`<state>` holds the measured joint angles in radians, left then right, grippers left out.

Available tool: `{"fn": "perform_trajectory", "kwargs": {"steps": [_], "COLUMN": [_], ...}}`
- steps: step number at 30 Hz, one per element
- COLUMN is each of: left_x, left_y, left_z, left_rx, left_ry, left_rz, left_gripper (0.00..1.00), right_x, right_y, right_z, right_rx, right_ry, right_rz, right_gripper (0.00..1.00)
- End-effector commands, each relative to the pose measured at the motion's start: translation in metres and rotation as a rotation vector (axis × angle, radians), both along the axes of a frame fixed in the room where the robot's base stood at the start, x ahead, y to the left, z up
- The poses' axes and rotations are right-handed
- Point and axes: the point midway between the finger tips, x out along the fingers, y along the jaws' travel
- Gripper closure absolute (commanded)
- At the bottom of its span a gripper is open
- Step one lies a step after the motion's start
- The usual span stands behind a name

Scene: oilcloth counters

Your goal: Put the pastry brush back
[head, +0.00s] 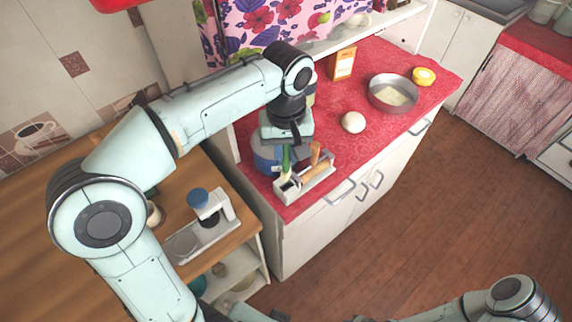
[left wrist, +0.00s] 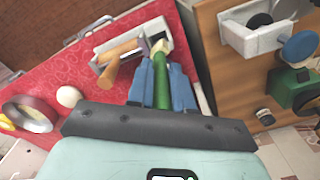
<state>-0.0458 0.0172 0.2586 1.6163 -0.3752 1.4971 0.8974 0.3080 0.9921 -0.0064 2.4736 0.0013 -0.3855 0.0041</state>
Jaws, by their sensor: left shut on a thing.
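My left gripper (head: 286,158) is shut on the green handle of the pastry brush (head: 287,163). In the left wrist view the green handle (left wrist: 162,85) lies between the two blue fingers (left wrist: 162,92). The far end of the brush reaches the end of a pale utensil holder (head: 289,192), which also shows in the left wrist view (left wrist: 100,37). I cannot tell whether the brush tip is inside the holder or just above it. Wooden-handled tools (head: 317,171) lie in the holder's other part. My right gripper is out of view.
The holder sits near the front left corner of the red counter. Farther along are a white ball (head: 353,122), a metal pan (head: 393,97), an orange box (head: 342,63) and a yellow item (head: 423,76). A wooden counter at left carries a grey-white device with a blue knob (head: 198,198).

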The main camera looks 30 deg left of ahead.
Motion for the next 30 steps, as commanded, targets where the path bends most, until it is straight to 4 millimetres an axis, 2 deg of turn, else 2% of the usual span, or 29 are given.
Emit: {"fn": "perform_trajectory", "kwargs": {"steps": [9,20,21,23,30], "left_x": [0.000,0.000,0.001,0.001,0.001], "left_y": [0.000,0.000,0.000,0.000,0.000], "left_z": [-0.037,-0.040,-0.041,-0.040,-0.040], "left_rx": [0.001,0.000,0.000,0.001,0.001], "left_ry": [0.003,0.000,0.000,-0.001,-0.001], "left_rz": [0.000,0.000,0.000,0.000,0.000], "left_gripper": [1.00,1.00,0.73,0.54,0.54], "right_x": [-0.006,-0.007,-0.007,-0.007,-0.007], "right_y": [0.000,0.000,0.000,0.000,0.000], "right_z": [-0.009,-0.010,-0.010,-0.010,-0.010], "right_rx": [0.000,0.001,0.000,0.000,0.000], "right_ry": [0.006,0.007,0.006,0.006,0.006], "right_rz": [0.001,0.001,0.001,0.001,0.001], "right_gripper": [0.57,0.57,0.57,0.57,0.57]}}
